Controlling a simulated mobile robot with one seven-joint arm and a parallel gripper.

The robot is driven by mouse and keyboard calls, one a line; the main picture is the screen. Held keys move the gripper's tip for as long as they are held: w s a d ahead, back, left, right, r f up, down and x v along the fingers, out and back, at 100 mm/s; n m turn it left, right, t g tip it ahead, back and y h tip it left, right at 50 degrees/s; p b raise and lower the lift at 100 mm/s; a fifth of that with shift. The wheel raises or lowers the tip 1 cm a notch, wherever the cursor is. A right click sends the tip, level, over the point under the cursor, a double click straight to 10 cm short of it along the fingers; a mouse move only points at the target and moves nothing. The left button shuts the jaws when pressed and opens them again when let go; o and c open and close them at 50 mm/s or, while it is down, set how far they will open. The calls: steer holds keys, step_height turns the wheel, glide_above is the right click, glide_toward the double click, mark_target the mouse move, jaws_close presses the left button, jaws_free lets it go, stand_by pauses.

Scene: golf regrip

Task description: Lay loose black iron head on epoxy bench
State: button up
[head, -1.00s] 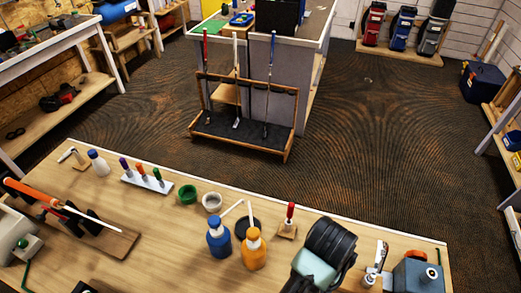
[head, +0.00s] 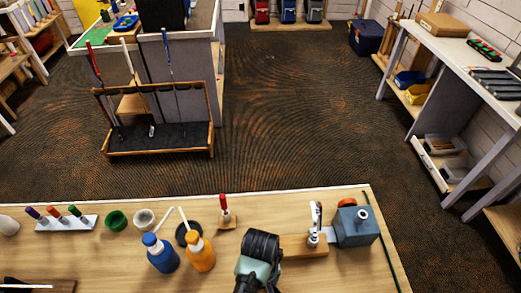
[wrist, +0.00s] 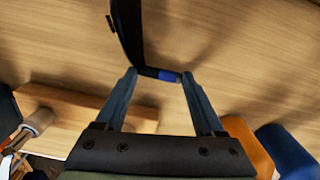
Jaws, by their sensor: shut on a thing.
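In the wrist view my gripper (wrist: 160,75) is shut on a dark piece, the black iron head (wrist: 128,28), with a short blue band (wrist: 168,75) at its end between the fingertips. The head reaches up past the top edge, so part of it is out of frame. Wood bench top (wrist: 240,65) lies beneath it, with a blurred shadow beside the head. I cannot tell the gap. In the head view my wrist hides the gripper and the head over the front wood bench (head: 110,262). Which bench is the epoxy bench is not marked.
A blue bottle (head: 160,255) and an orange bottle (head: 200,255) stand left of my wrist. A wood block (head: 304,246) and a grey-blue box (head: 353,228) are at right. A white-topped bench (head: 455,60) holds trays at far right. A club rack (head: 157,120) stands beyond clear floor.

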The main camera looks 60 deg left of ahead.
steer(key=shift+f, duration=0.15)
steer(key=shift+f, duration=0.2)
steer(key=o, duration=1.5)
steer(key=shift+o, duration=0.2)
steer(key=shift+r, duration=0.1)
step_height(320, 180, up, 12)
steer(key=shift+a, duration=0.15)
steer(key=shift+w+r, duration=0.1)
steer(key=shift+r, duration=0.05)
